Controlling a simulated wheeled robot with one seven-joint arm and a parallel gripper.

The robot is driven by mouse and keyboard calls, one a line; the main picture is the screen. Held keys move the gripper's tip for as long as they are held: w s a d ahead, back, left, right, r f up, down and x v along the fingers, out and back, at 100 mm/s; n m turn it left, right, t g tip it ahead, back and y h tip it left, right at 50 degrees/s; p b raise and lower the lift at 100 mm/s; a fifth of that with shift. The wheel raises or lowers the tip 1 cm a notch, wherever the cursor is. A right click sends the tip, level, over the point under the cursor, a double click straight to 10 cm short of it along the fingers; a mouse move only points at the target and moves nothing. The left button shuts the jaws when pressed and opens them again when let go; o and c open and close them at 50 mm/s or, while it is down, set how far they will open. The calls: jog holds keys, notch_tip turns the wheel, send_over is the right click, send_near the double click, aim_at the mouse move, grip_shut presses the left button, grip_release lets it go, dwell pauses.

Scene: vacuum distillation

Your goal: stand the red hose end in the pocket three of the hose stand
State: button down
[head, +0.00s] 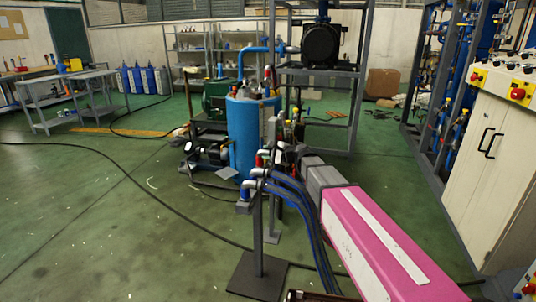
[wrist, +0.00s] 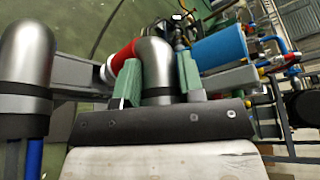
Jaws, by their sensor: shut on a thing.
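My gripper (wrist: 158,80) is shut on the red hose end (wrist: 155,60), a bent grey metal elbow with a red collar. The elbow sits between the two green finger pads in the wrist view. In the head view the red collar (head: 260,160) shows at the top of the hose stand (head: 257,235), a grey post on a dark base plate. A grey bar (wrist: 75,72) runs behind the elbow. Whether the end is in a pocket, and which pocket, I cannot tell. Another metal hose end (wrist: 27,60) with a black band is at the left.
Blue hoses (head: 300,200) hang from the stand towards the lower right, beside my arm. A large blue vessel (head: 245,135) and pumps stand behind. A white control cabinet (head: 490,150) is at the right. The green floor at the left is open, crossed by a black cable.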

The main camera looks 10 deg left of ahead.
jog(key=shift+f, duration=2.15)
dwell(0.4)
jog(key=c, duration=0.6)
grip_release()
jog(key=shift+c, duration=0.2)
jog(key=v, duration=1)
jog(key=shift+d, duration=0.4)
jog(key=shift+s, duration=0.15)
jog(key=s+d+f+n+g+h, duration=0.2)
jog(key=s+d+f, duration=0.4)
jog(key=d, duration=0.4)
jog(key=s+d+f+n+g+h, duration=0.2)
jog(key=s+d+f+n+h, duration=0.3)
jog(key=d, duration=0.5)
jog(key=s+d+f+n+g+h, duration=0.2)
jog(key=s+d+f+n+h, duration=0.2)
jog(key=s+d+f+h, duration=0.3)
jog(key=s+d+f, duration=0.1)
jog(key=d+f, duration=0.1)
jog(key=d, duration=0.1)
jog(key=shift+s+d+f, duration=0.3)
jog(key=shift+d, duration=0.05)
